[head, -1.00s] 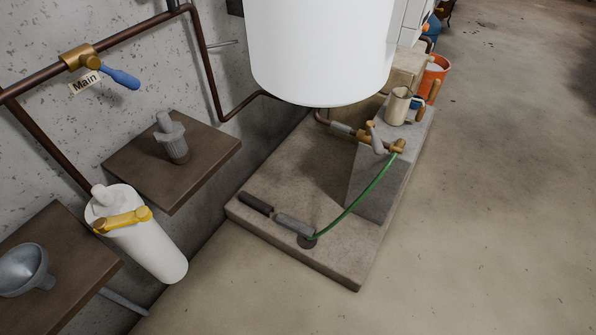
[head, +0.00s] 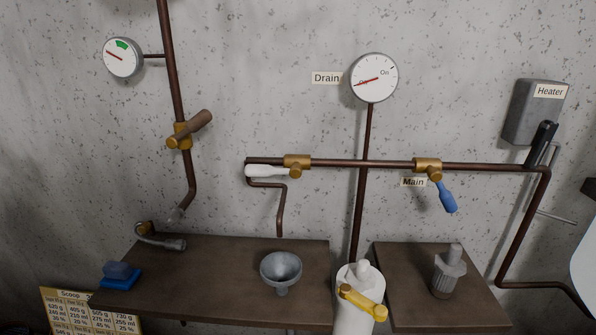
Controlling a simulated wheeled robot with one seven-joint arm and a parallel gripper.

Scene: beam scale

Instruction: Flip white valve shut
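A valve with a white handle (head: 267,171) sits on the horizontal copper pipe, left of the middle in the head view. Its brass body (head: 297,165) is on the pipe. The handle points left, roughly along the pipe and just under it. A second brass valve with a blue handle (head: 446,197), near the "Main" label (head: 413,182), points down and slightly right. The "Drain" gauge (head: 374,78) stands above the pipe between the two valves. My gripper is not in view.
Below the pipe are two brown shelves, the left one (head: 215,290) with a grey funnel (head: 281,270) and the right one with a grey fitting (head: 448,272). A white canister (head: 352,312) with a yellow handle stands between. A brown-handled valve (head: 188,130) is at left.

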